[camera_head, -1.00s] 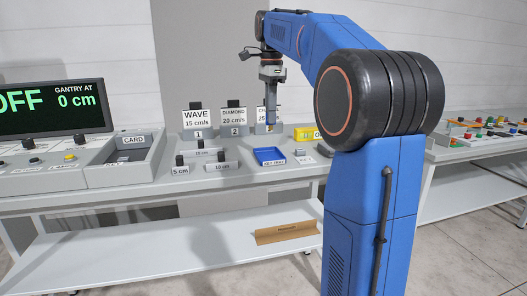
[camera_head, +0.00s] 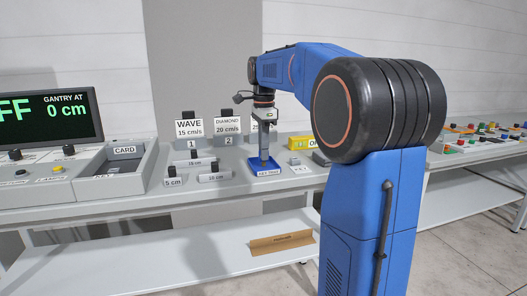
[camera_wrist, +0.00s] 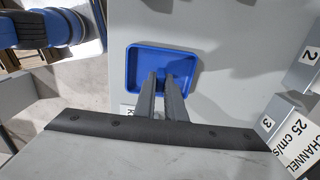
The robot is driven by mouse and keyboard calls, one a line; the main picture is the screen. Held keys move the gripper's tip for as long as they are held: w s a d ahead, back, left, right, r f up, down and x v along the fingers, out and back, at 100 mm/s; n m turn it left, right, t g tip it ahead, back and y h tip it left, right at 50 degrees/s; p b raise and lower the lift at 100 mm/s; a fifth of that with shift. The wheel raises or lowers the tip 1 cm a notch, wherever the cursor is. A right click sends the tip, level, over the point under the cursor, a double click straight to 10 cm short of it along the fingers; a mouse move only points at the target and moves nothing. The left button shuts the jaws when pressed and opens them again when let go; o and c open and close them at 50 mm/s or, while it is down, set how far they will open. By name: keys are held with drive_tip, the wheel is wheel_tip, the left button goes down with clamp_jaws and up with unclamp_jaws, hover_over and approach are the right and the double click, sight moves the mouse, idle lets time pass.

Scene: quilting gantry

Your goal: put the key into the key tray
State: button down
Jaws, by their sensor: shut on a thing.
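The blue key tray (camera_head: 274,169) sits on the bench, in front of the signs. In the wrist view the tray (camera_wrist: 150,58) is a shallow blue rectangle with a raised rim, and the floor I can see looks bare. My gripper (camera_head: 264,162) points straight down over the tray. In the wrist view its dark fingers (camera_wrist: 162,77) are close together, with their tips over the tray's inside. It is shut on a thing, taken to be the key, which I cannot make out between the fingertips. I cannot tell how high the tips are above the tray floor.
The WAVE (camera_head: 189,129) and DIAMOND (camera_head: 228,126) signs stand behind and left of the tray. Grey cylinders (camera_head: 214,176) lie to its left. The CARD tray (camera_head: 122,162) is farther left. A yellow box (camera_head: 299,142) stands to the right.

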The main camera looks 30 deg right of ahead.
drive_tip(key=shift+f, duration=0.15)
drive_tip(key=c, duration=1.8)
unclamp_jaws()
